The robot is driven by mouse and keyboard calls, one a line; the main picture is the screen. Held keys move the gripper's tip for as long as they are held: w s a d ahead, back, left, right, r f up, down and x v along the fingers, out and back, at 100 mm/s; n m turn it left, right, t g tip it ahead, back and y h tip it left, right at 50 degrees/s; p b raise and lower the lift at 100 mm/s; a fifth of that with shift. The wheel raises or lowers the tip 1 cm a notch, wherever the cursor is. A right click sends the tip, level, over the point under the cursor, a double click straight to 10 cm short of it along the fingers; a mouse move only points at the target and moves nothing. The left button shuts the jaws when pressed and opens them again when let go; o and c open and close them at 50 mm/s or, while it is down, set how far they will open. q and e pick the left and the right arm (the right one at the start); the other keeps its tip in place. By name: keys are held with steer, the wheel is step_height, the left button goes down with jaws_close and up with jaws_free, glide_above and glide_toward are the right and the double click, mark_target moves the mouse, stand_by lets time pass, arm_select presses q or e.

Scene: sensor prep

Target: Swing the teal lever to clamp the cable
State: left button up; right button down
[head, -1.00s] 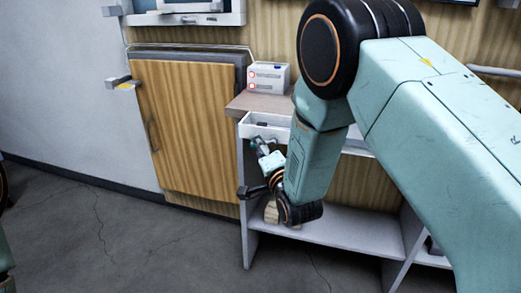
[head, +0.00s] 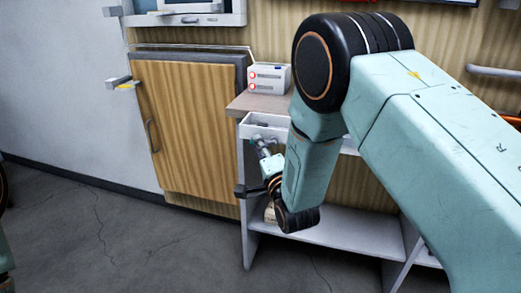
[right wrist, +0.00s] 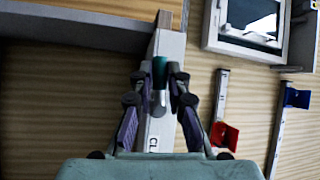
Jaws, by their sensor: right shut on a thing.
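The teal lever (right wrist: 159,70) shows in the right wrist view as a short dark teal grip with a pale metal part below it. It stands over a white strip with partly hidden black letters. My right gripper (right wrist: 160,77) is shut on it, a fingertip on each side. In the head view my right gripper (head: 259,145) is small, at the front of the white open drawer or tray (head: 278,131); the lever cannot be made out there. I cannot make out the cable in either view. My left gripper is outside the head view.
A white box with red marks (head: 268,77) stands on the worktop (head: 245,101) behind the drawer. A wooden cabinet door (head: 185,125) is to the left, a white lower shelf (head: 345,232) below. The floor at left is clear.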

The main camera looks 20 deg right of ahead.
steer(key=shift+r+m+t, duration=0.15)
steer(key=shift+m+t, duration=0.25)
steer(key=shift+m, duration=0.2)
steer(key=c, duration=1.3)
jaws_free()
steer(key=s, duration=0.4)
steer(key=s+f, duration=0.1)
steer(key=s, duration=0.3)
steer(key=s+f, duration=0.1)
steer(key=s, duration=0.3)
steer(key=shift+d, duration=0.1)
steer(key=shift+w, duration=0.1)
